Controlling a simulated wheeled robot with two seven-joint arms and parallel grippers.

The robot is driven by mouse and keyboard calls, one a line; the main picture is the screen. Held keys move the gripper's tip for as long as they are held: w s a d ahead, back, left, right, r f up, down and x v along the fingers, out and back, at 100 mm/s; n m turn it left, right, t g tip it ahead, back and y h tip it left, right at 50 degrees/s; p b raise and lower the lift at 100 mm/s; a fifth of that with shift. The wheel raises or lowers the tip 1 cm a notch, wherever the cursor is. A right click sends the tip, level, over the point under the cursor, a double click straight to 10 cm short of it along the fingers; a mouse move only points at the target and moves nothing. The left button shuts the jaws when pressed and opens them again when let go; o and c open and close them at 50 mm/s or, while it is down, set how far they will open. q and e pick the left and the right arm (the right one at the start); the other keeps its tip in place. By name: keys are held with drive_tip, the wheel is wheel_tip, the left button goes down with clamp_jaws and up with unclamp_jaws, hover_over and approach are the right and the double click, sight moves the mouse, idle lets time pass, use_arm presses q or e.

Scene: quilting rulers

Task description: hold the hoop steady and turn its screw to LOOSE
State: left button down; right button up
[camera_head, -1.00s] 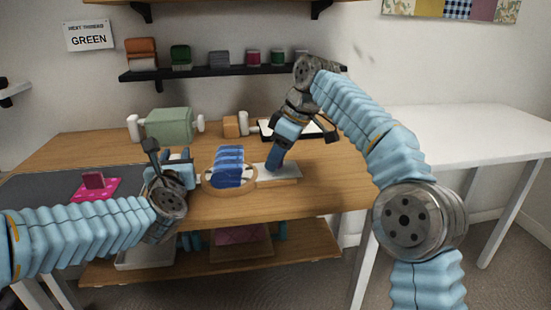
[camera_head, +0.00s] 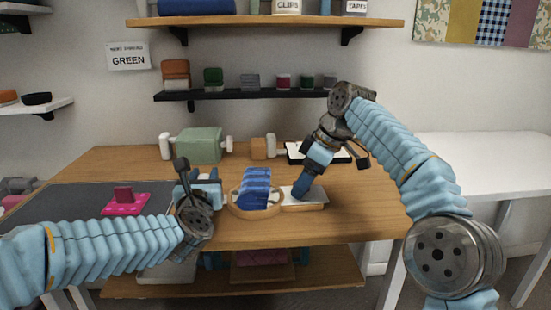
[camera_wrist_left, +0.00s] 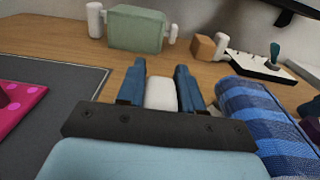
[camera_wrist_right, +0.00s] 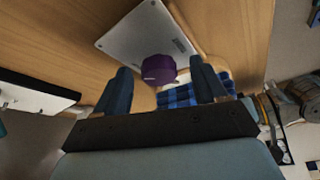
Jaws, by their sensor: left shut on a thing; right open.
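The hoop (camera_head: 233,206) is a wooden ring around folded blue plaid fabric (camera_head: 257,188) near the table's front edge. To its right lies a pale plate (camera_head: 317,206) with small markings, too small to read. A purple knob, the screw (camera_wrist_right: 158,68), stands at the plate in the right wrist view. My right gripper (camera_head: 299,192) points down over the plate, open, its fingers on either side of the knob; it hides the knob in the head view. My left gripper (camera_wrist_left: 160,80) is left of the fabric, shut on a white block (camera_wrist_left: 160,94).
A black-edged white tray (camera_head: 300,153) lies behind my right gripper. A dark mat (camera_head: 75,201) with a pink dotted pad (camera_head: 125,207) is at left. A white table (camera_head: 470,165) is bare at right.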

drive_tip(key=s+d+r+t+y, duration=0.1)
drive_tip(key=d+y, duration=0.1)
drive_tip(key=s+d+r+t+y, duration=0.1)
drive_tip(key=s+d+y, duration=0.1)
drive_tip(key=d, duration=0.1)
drive_tip(key=s+d+r+m+t+y, duration=0.1)
drive_tip(key=s+d+t+y, duration=0.1)
drive_tip(key=shift+s+d+r, duration=0.1)
drive_tip(key=shift+d+r, duration=0.05)
drive_tip(key=shift+r, duration=0.2)
drive_tip(key=shift+s+d+r+m+t, duration=0.15)
drive_tip(key=shift+d+m+t, duration=0.25)
drive_tip(key=shift+t, duration=0.2)
drive_tip(key=x, duration=1.2)
drive_tip(key=shift+s, duration=0.1)
drive_tip(key=c, duration=0.8)
